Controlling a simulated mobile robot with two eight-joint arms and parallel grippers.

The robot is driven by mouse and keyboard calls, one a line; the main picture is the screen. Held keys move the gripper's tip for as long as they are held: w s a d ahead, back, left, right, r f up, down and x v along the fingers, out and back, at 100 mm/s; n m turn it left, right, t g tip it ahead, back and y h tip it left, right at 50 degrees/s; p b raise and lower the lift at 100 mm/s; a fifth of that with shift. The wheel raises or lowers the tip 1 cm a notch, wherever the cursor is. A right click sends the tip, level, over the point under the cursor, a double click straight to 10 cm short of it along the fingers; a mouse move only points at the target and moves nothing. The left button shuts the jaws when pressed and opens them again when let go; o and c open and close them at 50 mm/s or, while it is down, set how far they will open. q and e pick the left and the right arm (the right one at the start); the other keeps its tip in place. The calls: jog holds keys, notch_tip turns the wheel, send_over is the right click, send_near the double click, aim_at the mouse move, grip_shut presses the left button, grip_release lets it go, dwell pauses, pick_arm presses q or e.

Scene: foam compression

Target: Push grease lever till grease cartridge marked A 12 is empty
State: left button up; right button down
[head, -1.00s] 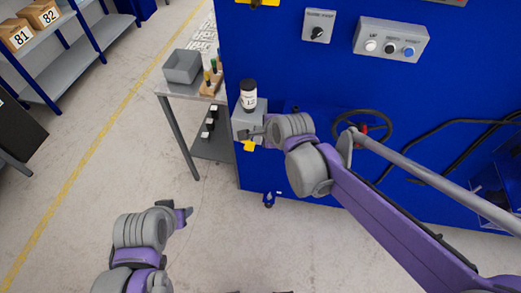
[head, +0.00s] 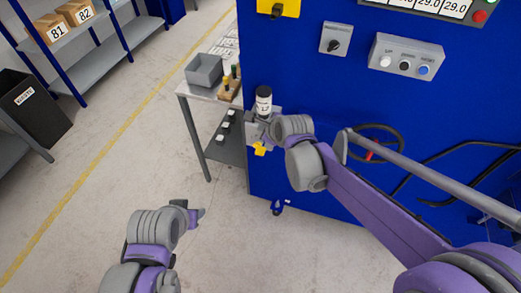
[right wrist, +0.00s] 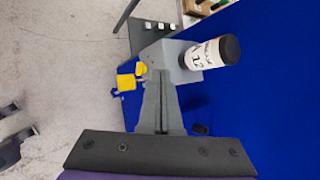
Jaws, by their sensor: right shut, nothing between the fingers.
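The grease cartridge (head: 263,103), white with a black cap, stands upright on a grey pump body on the blue machine's left side. My right gripper (head: 260,127) is shut and empty, close in front of the pump body; contact cannot be told. My left gripper (head: 192,212) hangs over the floor, fingers unclear.
A grey side table (head: 190,92) with a grey bin (head: 204,71) stands left of the machine. A control box (head: 406,58) and a handwheel (head: 378,142) are on the blue machine. Shelves (head: 95,70) stand at far left. The floor between is clear.

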aim_at(262, 151)
notch_tip(262, 151, down, 7)
jog(key=b, duration=0.3)
jog(key=shift+s+f, duration=0.15)
jog(key=shift+f+b, duration=0.35)
jog(key=shift+b, duration=0.1)
pick_arm(q)
jog(key=s+f, duration=0.3)
jog(key=f, duration=0.3)
jog(key=shift+g, duration=0.3)
jog(key=shift+w, duration=0.1)
dwell(0.4)
jog(key=shift+s+f+b, duration=0.2)
jog(key=shift+f+b, duration=0.1)
jog(key=shift+f, duration=0.15)
pick_arm(e)
jog(key=shift+f, duration=0.4)
pick_arm(q)
jog(key=shift+s+f+b, duration=0.15)
jog(key=shift+f+b, duration=0.3)
jog(key=shift+f, duration=0.1)
jog(key=shift+s+f+b, duration=0.15)
jog(key=shift+f+b, duration=0.25)
jog(key=shift+f, duration=0.15)
pick_arm(e)
jog(key=shift+f, duration=1.35)
